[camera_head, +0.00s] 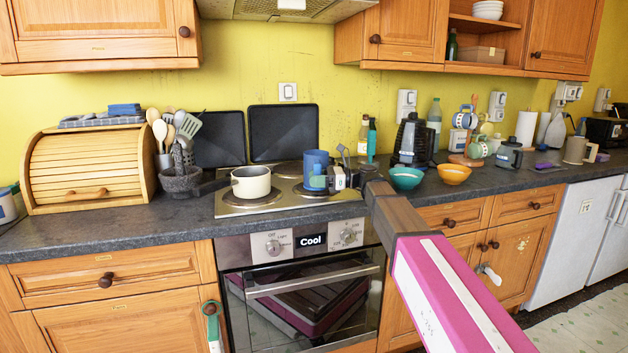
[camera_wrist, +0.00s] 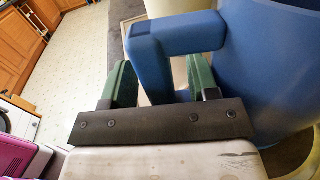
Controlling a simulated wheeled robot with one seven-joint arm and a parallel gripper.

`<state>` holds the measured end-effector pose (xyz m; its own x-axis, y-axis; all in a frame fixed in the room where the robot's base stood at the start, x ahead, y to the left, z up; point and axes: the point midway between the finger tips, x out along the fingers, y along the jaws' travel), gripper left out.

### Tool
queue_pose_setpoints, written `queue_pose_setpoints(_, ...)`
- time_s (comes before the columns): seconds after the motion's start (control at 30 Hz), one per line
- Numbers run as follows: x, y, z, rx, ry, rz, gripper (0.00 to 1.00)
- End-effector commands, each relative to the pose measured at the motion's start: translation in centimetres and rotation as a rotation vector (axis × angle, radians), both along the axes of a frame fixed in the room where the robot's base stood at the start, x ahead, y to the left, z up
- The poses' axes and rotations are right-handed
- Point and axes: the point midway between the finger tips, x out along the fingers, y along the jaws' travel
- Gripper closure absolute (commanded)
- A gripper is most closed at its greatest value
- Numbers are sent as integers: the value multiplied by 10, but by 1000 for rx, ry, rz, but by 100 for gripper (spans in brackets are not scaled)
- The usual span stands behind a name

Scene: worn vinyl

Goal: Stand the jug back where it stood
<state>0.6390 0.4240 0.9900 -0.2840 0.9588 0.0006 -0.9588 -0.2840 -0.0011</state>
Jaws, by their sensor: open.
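The blue jug (camera_head: 317,158) stands upright at the right of the hob, beside a cream pan (camera_head: 251,182). In the wrist view the jug (camera_wrist: 270,75) fills the right side, and its square handle reaches left toward my gripper. My gripper (camera_wrist: 160,82) is open, with one green finger on each side of the handle's upright part. I cannot tell whether either finger touches it. In the head view my gripper (camera_head: 322,181) is small and partly merges with the jug's handle. The jug's underside is hidden.
The hob (camera_head: 235,208) is set in a dark worktop. A teal bowl (camera_head: 405,178) and an orange bowl (camera_head: 454,174) stand to the right. A dark stone mortar (camera_head: 181,184) with utensils behind it and a wooden bread bin (camera_head: 88,170) stand left.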

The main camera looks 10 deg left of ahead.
Motion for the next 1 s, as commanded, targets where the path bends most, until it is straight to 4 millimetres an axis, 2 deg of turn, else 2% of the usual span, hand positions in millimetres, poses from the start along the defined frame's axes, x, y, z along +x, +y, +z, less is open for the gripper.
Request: queue_pose_setpoints(1.0,10,-34,0,0,0,1,45)
